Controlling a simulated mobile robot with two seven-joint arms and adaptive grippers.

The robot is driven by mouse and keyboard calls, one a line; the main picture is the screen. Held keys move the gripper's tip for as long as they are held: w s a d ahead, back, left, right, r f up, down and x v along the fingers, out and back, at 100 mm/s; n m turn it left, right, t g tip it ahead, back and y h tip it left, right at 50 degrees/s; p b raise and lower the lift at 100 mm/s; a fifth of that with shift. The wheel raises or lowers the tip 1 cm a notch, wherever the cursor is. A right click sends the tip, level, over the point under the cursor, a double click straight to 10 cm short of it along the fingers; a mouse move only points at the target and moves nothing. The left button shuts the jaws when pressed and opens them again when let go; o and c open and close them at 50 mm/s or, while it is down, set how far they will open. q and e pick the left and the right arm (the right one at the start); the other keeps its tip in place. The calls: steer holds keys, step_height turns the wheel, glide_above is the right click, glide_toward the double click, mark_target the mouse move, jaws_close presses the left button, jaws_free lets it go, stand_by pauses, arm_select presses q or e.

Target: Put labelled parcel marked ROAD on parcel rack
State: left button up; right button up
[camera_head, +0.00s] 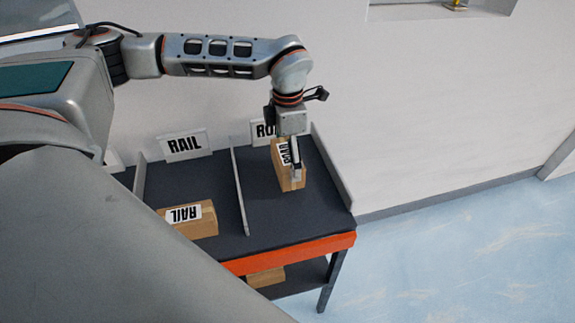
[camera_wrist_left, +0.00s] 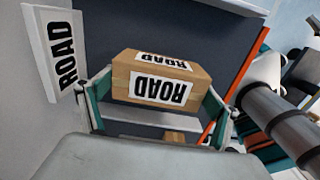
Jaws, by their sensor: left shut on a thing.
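My left gripper (camera_head: 294,160) is shut on the cardboard parcel (camera_head: 288,181) with white ROAD labels, reaching it from above. In the left wrist view the parcel (camera_wrist_left: 161,74) sits between the two teal finger pads. The parcel is over the right bay of the dark-topped parcel rack (camera_head: 265,213), in front of the ROAD sign (camera_head: 262,130), which the gripper partly hides. I cannot tell whether its underside touches the rack. The ROAD sign also shows in the left wrist view (camera_wrist_left: 62,54). My right gripper is not in view.
A thin divider (camera_head: 239,190) separates this bay from the left one, where a RAIL parcel (camera_head: 190,220) lies before the RAIL sign (camera_head: 185,144). A raised side panel (camera_head: 333,172) bounds the right. Another box (camera_head: 266,277) is on the lower shelf. Bare deck lies in front of the held parcel.

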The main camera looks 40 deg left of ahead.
mark_target(287, 154)
arm_select(q)
steer(key=shift+f, duration=1.9)
steer(key=shift+f, duration=0.2)
steer(key=o, duration=1.2)
steer(key=shift+c, duration=0.2)
steer(key=shift+r, duration=0.1)
step_height(287, 154, up, 12)
steer(key=shift+r, duration=0.15)
steer(key=shift+s, duration=0.1)
